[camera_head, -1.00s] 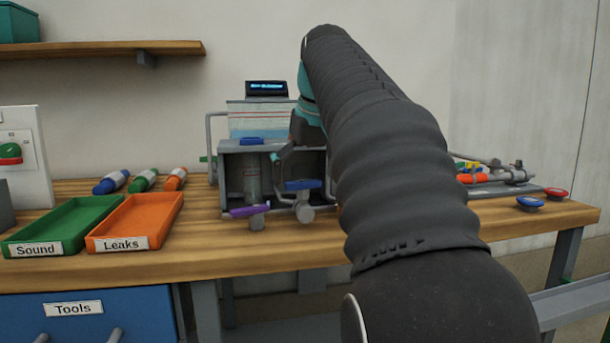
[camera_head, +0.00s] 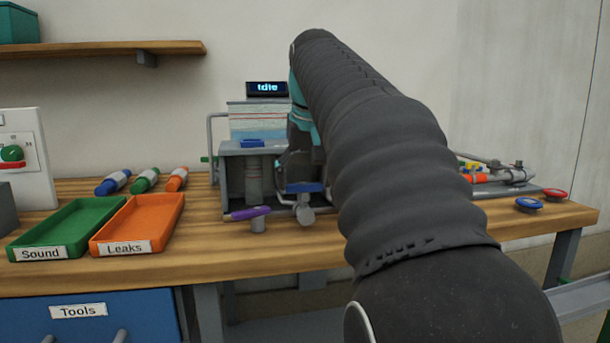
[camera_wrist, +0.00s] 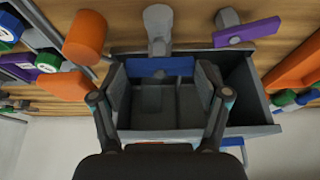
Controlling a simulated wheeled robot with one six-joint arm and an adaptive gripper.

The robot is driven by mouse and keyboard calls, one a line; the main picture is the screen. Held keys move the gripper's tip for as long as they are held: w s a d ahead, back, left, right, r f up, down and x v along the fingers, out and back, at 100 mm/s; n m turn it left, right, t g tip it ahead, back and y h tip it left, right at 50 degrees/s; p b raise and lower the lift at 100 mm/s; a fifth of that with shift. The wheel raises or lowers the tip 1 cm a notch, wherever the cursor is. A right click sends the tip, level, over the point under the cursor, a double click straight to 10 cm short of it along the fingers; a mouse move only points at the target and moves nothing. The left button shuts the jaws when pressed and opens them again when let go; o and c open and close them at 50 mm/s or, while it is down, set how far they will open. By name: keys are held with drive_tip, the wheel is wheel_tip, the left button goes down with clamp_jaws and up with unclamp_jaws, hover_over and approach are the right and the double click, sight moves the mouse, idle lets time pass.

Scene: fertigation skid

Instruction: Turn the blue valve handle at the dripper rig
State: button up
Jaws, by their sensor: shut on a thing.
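The dripper rig (camera_head: 235,160) is a grey open-fronted box in the middle of the bench, with a lit display (camera_head: 267,88) reading "Idle" above it. The blue valve handle (camera_head: 304,187) is a flat bar on a grey valve at the rig's front. In the wrist view the blue handle (camera_wrist: 160,67) lies crosswise between the two fingers of my gripper (camera_wrist: 162,77), which is shut on it. In the head view my arm hides part of the rig and of my gripper.
A purple handle (camera_head: 248,213) sits close beside the blue one. A green tray (camera_head: 62,212) and an orange tray (camera_head: 103,247) lie to the left, with several coloured cylinders behind.

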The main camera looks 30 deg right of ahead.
drive_tip(key=o, duration=1.2)
drive_tip(key=shift+c, duration=0.2)
drive_tip(key=v, duration=1.2)
drive_tip(key=shift+w, duration=0.1)
drive_tip(key=s+a+f+n, duration=0.1)
drive_tip(key=s+a+f, duration=0.3)
drive_tip(key=f, duration=0.9)
drive_tip(key=s+a+f+n+y, duration=0.1)
drive_tip(key=s+a+f, duration=0.3)
drive_tip(key=f, duration=0.9)
drive_tip(key=s+a+f+n+t, duration=0.1)
drive_tip(key=s+a+f, duration=0.4)
drive_tip(key=f, duration=0.8)
drive_tip(key=s, duration=0.3)
drive_tip(key=shift+f, duration=0.2)
